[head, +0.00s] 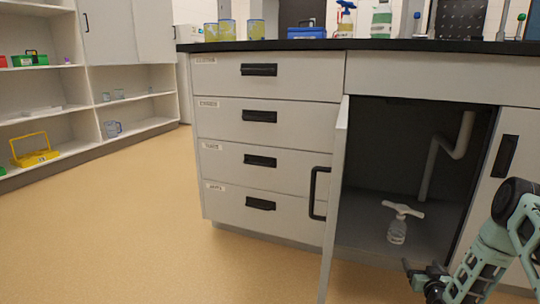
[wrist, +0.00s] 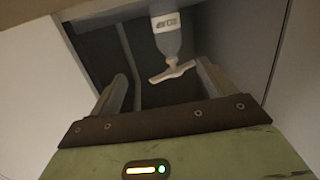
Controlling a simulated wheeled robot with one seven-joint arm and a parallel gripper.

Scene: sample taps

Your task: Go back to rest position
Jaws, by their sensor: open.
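My gripper (head: 425,278) is in front of the open sink cabinet at the lower right of the head view. In the wrist view my gripper (wrist: 162,80) has its two fingers spread apart with nothing held between them. A clear bottle with a white T-shaped top (head: 397,229) stands upright on the cabinet floor. It also shows upside down in the wrist view (wrist: 167,38), beyond the fingertips. My gripper and the bottle look apart.
The cabinet door (head: 335,200) stands open to the left of my gripper. A white drain pipe (head: 433,160) runs inside the cabinet. Labelled drawers (head: 262,150) are shut. The dark countertop (head: 420,45) holds several items. Open floor (head: 110,240) lies to the left, before the shelves (head: 90,97).

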